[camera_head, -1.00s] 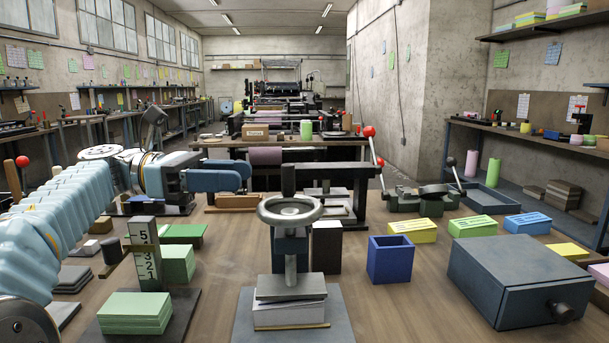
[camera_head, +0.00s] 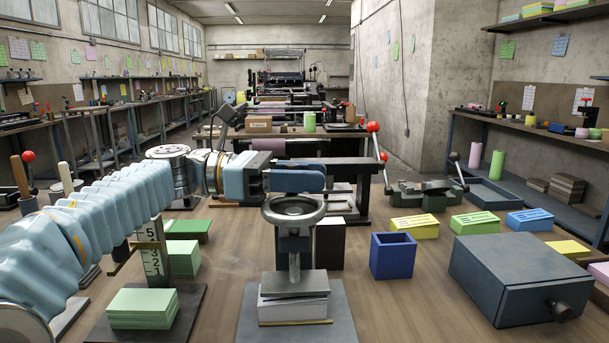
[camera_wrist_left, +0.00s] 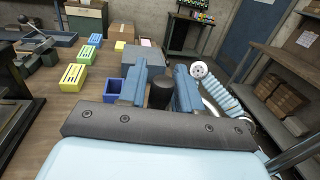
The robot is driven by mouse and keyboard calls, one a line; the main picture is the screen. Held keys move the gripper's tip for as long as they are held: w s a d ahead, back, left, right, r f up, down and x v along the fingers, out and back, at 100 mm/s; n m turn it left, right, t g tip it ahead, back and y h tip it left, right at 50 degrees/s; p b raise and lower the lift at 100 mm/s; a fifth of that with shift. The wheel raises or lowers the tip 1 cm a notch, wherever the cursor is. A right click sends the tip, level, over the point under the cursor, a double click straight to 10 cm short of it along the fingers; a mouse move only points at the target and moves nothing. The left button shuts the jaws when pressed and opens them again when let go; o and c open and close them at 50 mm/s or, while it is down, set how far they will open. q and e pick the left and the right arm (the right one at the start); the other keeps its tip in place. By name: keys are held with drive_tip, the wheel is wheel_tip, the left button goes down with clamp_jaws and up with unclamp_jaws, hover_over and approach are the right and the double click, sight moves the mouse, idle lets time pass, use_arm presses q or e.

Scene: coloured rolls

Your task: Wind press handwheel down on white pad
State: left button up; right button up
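The press (camera_head: 293,240) stands at front centre, with a grey round handwheel (camera_head: 268,216) on its upright screw. A grey press plate (camera_head: 293,283) sits just over the white pad (camera_head: 293,308); I cannot tell if they press tightly together. My left gripper (camera_head: 297,180) is at the top of the press, just above the handwheel. In the left wrist view its two blue fingers (camera_wrist_left: 160,88) are apart, with the dark post (camera_wrist_left: 160,96) of the press between them. No firm grip shows. In the head view the post is hidden by the fingers. My right gripper is out of view.
A blue open box (camera_head: 392,257) and a large grey box with a knob (camera_head: 520,278) stand right of the press. A green pad stack (camera_head: 142,308) and a numbered gauge (camera_head: 153,252) stand to the left. Yellow, green and blue blocks lie at the right rear.

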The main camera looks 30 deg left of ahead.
use_arm(q)
clamp_jaws()
drive_tip(key=shift+d+g, duration=0.1)
drive_tip(key=shift+g, duration=0.2)
drive_tip(key=shift+w+d+f+m+g+h+b, duration=0.1)
drive_tip(key=shift+d+m+g+h+b, duration=0.15)
drive_tip(key=shift+m+g+h+b, duration=0.6)
drive_tip(key=m+g, duration=0.1)
drive_tip(key=g, duration=0.2)
drive_tip(key=shift+d+m, duration=0.25)
drive_tip(key=shift+m, duration=0.1)
drive_tip(key=m+g, duration=0.2)
drive_tip(key=g, duration=0.1)
drive_tip(key=shift+d, duration=0.35)
drive_tip(key=shift+s+d+m+g+y, duration=0.15)
drive_tip(key=shift+s+m+g+y, duration=0.1)
drive_tip(key=shift+m+g, duration=0.5)
drive_tip(key=shift+s+d+m+g+y, duration=0.1)
drive_tip(key=shift+m+g+y, duration=0.2)
drive_tip(key=shift+g, duration=0.7)
drive_tip(key=shift+d+m+g, duration=0.1)
drive_tip(key=shift+m+g, duration=0.15)
drive_tip(key=shift+g, duration=0.05)
